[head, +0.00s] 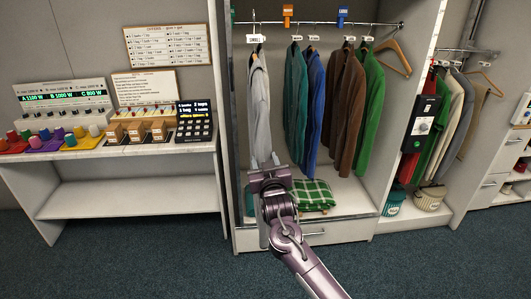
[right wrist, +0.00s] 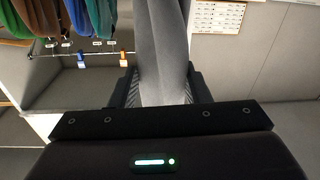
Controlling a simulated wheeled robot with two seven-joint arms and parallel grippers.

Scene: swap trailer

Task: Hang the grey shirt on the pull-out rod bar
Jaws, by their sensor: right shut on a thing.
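The grey shirt (head: 259,105) hangs upright and narrow on a hanger at the left end of the wardrobe rail (head: 330,23). The hanger's hook is at the rail's height; I cannot tell whether it rests on it. My right gripper (head: 268,163) is shut on the shirt's lower end. In the right wrist view the grey cloth (right wrist: 162,40) runs between the two fingers (right wrist: 163,92). A shorter rod (head: 468,50) shows in the bay at far right; I cannot tell which bar is the pull-out one. My left gripper is out of view.
Teal, blue, brown and green garments (head: 345,95) hang right of the shirt, beside an empty wooden hanger (head: 396,57). A green checked cloth (head: 312,195) lies on the wardrobe floor. A counter (head: 60,152) with coloured spools stands left. More clothes (head: 450,115) hang at far right.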

